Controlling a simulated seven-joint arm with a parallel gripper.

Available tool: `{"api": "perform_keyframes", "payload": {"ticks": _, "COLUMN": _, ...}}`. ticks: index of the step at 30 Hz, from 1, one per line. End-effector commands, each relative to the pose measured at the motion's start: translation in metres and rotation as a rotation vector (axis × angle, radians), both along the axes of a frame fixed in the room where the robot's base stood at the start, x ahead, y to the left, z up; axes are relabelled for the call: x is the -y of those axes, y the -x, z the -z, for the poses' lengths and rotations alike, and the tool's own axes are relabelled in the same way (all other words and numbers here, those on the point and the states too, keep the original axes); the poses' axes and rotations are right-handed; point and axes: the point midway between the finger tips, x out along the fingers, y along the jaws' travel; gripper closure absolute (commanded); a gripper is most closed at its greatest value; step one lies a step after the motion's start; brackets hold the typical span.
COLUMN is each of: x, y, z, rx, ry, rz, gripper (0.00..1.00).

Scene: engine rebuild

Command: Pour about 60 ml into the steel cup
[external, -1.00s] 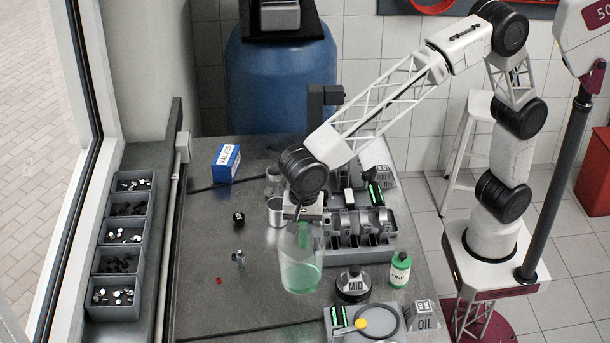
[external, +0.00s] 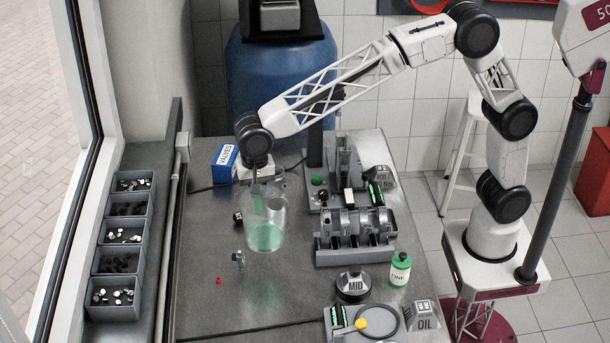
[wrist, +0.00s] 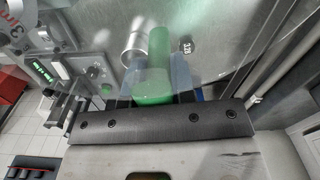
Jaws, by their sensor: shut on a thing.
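My gripper (external: 256,178) is shut on a large clear beaker (external: 266,216) that holds green liquid (external: 265,238) in its lower part. The beaker hangs above the left half of the bench and looks about upright. In the wrist view the gripper (wrist: 150,102) shows at the bottom with the green liquid (wrist: 155,80) between its fingers. The steel cup (wrist: 134,48) shows in the wrist view just beyond the liquid, to its left. In the external view the beaker hides most or all of the steel cup. I see no liquid running out.
A grey engine block (external: 355,240) stands right of the beaker. A blue VALVES box (external: 226,157) is at the back left. A small metal part (external: 239,260) and red piece (external: 219,281) lie in front.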

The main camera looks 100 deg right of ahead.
Motion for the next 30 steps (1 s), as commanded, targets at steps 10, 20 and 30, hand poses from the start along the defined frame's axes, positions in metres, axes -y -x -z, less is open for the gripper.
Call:
{"api": "perform_keyframes", "payload": {"ticks": 10, "x": 0.073, "y": -0.035, "z": -0.001, "rx": 0.000, "ry": 0.000, "rz": -0.113, "gripper": 1.00}}
{"api": "perform_keyframes", "payload": {"ticks": 20, "x": 0.145, "y": -0.062, "z": 0.000, "rx": 0.001, "ry": 0.000, "rz": -0.226, "gripper": 1.00}}
{"api": "perform_keyframes", "payload": {"ticks": 30, "x": 0.224, "y": -0.082, "z": 0.001, "rx": 0.000, "ry": 0.000, "rz": -0.341, "gripper": 1.00}}
